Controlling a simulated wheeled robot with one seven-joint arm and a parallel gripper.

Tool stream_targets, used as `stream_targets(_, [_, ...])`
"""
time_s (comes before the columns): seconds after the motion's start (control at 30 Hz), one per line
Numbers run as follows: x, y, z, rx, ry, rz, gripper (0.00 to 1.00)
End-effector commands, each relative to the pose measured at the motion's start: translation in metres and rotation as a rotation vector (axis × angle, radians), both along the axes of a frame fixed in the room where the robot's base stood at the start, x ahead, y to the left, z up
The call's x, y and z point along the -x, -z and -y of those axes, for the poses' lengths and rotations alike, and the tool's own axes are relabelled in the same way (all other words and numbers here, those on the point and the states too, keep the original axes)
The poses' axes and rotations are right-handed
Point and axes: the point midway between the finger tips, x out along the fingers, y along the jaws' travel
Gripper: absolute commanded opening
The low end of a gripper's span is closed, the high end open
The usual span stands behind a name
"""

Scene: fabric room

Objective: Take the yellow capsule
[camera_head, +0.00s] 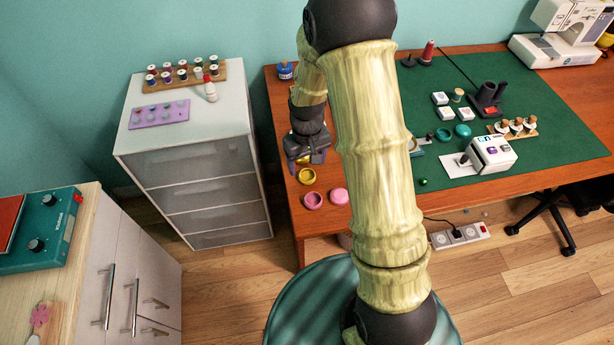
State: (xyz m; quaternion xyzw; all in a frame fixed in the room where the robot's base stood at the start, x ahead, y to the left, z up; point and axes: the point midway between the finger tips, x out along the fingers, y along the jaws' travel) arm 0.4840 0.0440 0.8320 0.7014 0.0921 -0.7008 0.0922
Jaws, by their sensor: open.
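A round yellow capsule part (307,176) lies on the left end of the wooden table, close to its left edge. More yellow shows just above it, mostly hidden behind my gripper (308,160); I cannot tell whether it is a second part of the capsule. My gripper is dark, open and seems empty, and appears over or just behind the yellow part. The gap between them is hard to judge. My arm hides the table's middle left.
Two pink round pieces (312,200) (339,196) lie in front of the yellow one. Teal round pieces (462,130) and a white device (492,153) are on the green mat (560,140). A white drawer cabinet (195,160) stands left, across a gap.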

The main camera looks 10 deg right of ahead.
Motion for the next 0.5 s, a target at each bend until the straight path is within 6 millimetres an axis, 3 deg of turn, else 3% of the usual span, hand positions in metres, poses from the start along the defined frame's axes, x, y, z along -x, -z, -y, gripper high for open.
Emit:
stream_targets(0.3, [0.005, 0.043, 0.002, 0.000, 0.000, -0.003, 0.69])
stream_targets(0.5, [0.004, 0.047, 0.002, 0.000, 0.000, 0.000, 0.69])
